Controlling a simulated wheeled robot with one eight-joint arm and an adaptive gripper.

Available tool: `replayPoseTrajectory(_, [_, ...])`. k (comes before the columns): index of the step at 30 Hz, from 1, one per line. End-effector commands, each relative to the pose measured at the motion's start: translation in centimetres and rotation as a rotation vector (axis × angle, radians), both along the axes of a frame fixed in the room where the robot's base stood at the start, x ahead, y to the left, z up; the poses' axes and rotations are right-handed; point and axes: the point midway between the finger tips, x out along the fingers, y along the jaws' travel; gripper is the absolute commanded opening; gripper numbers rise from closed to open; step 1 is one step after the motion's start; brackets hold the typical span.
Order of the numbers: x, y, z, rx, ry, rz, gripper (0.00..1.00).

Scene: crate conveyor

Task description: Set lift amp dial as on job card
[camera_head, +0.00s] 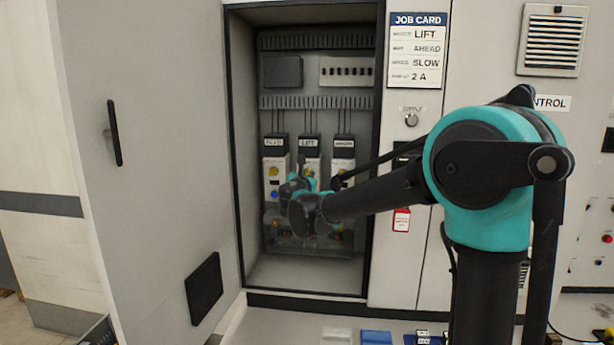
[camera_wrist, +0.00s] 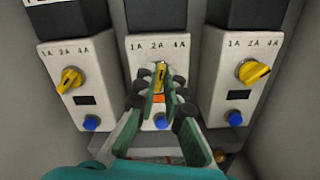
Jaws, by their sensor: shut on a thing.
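The job card (camera_head: 416,50) reads LIFT, AHEAD, SLOW and 2 A. The lift unit (camera_head: 309,146) is the middle one of three white units in the open cabinet. In the wrist view its yellow amp dial (camera_wrist: 161,68) sits below the marks 1A, 2A and 4A. My gripper (camera_wrist: 162,86) is shut on this dial, with a finger on each side. The dial's visible part stands roughly upright, towards 2A, but the fingers hide much of it. In the head view my gripper (camera_head: 301,186) covers the lower lift unit.
Blue buttons, such as the middle one (camera_wrist: 161,121), lie below the dials. The cabinet door (camera_head: 150,170) stands open on the left.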

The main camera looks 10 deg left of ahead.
Motion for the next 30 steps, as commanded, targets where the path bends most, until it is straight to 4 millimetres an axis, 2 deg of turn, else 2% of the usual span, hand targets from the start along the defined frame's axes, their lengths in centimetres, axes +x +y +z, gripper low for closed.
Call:
replayPoseTrajectory(12, [-0.05, 0.10, -0.05, -0.220, 0.009, 0.000, 0.00])
replayPoseTrajectory(30, [-0.06, 0.11, -0.06, -0.262, 0.010, 0.000, 0.00])
